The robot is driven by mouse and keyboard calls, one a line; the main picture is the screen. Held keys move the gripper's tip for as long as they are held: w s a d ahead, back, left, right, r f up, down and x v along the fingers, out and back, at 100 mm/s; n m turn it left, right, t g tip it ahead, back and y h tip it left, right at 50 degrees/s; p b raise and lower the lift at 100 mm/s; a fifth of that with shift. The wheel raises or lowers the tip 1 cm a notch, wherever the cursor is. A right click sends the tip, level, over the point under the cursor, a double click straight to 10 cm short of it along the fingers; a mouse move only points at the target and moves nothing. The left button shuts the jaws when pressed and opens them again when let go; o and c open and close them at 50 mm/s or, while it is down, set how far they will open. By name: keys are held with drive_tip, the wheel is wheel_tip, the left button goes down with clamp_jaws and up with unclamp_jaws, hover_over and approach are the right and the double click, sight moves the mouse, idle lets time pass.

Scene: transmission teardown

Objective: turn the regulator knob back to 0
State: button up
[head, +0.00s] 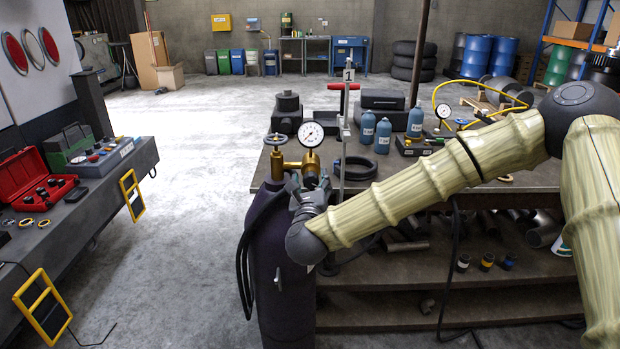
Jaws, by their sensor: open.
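The brass regulator (292,164) with a round white gauge (311,134) sits on top of a dark cylinder (279,265). A grey handwheel (276,139) stands at its upper left. My gripper (312,180) is at the regulator's lower right, just below the gauge, with its fingers pointing up. It is open. The regulator knob itself is hard to make out; my gripper hides that area. I cannot tell whether the fingers touch the knob. The gauge reading is too small to read.
A workbench (500,180) behind and right holds blue bottles (382,136), a black ring (354,167) and a yellow hose with a gauge (443,111). A black hose (243,260) hangs on the cylinder's left. A left bench (100,185) carries a red case (38,180). The floor between is clear.

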drive_tip(key=shift+w, duration=0.55)
drive_tip(key=c, duration=1)
drive_tip(key=shift+c, duration=0.2)
drive_tip(key=shift+n, duration=0.3)
